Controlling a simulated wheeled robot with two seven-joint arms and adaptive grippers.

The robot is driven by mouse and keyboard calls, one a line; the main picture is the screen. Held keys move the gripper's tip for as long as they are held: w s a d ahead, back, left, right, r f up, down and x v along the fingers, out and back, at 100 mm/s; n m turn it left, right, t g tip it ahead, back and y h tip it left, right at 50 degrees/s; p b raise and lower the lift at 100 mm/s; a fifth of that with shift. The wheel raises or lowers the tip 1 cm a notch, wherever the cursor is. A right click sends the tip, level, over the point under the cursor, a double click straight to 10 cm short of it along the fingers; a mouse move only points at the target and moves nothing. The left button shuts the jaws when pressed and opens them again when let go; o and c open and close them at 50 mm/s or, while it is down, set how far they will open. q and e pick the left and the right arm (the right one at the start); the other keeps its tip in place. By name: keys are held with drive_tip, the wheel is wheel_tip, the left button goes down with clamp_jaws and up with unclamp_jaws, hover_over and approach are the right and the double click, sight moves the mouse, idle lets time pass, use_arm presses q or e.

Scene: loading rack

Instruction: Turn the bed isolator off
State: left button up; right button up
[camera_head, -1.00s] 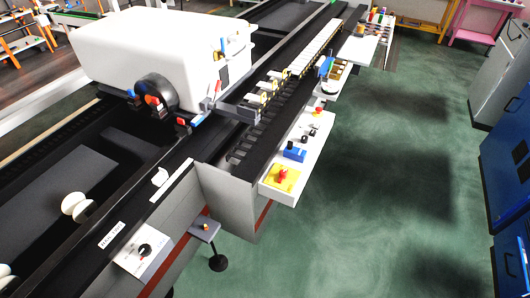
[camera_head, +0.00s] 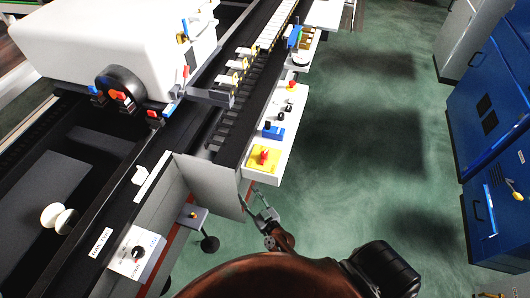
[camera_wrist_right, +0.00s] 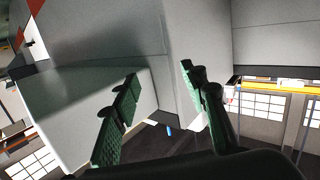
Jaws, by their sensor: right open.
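A white panel (camera_head: 135,252) with a black rotary knob (camera_head: 137,253) sits on the machine bed's side at lower left. Its small lettering is too blurred to read. A red knob (camera_head: 264,155) on a yellow plate (camera_head: 255,166) sits at the near end of a white control strip. I cannot tell from the lettering which is the bed isolator. My right gripper (camera_head: 264,210) is low, below the yellow plate and right of the black knob. In the right wrist view its green-padded fingers (camera_wrist_right: 160,80) are apart and empty, facing grey machine panels. My left gripper is not in view.
The grey end panel (camera_head: 211,184) of the machine stands just beside my right gripper. A small grey shelf (camera_head: 192,217) juts out near it. Blue cabinets (camera_head: 490,110) stand at right. The green floor (camera_head: 350,150) between is clear.

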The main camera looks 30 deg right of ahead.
wheel_tip(320, 180, up, 12)
drive_tip(key=w+d+r+m+t+h, duration=0.1)
drive_tip(key=w+d+m+t+h, duration=0.1)
drive_tip(key=w+h, duration=0.1)
drive_tip(key=m+g+h, duration=0.4)
drive_tip(key=m+h, duration=0.2)
drive_tip(key=h, duration=0.2)
approach(264, 157)
drive_tip(key=w, duration=0.1)
drive_tip(key=w+d+r, duration=0.1)
drive_tip(key=w+p, duration=0.1)
drive_tip(key=shift+w+d+r, duration=0.15)
drive_tip(key=shift+w+d, duration=0.15)
drive_tip(key=shift+s+d+f+m, duration=0.1)
drive_tip(key=shift+d+f+m, duration=0.1)
drive_tip(key=shift+m, duration=0.1)
drive_tip(key=shift+d+f+g, duration=0.15)
drive_tip(key=shift+d+g, duration=0.1)
drive_tip(key=shift+g, duration=0.05)
drive_tip(key=b+x, duration=0.1)
drive_tip(key=x, duration=0.6)
drive_tip(key=shift+w+d, duration=0.1)
drive_tip(key=shift+w, duration=0.1)
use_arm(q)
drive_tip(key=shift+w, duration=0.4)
use_arm(e)
drive_tip(key=shift+c, duration=0.5)
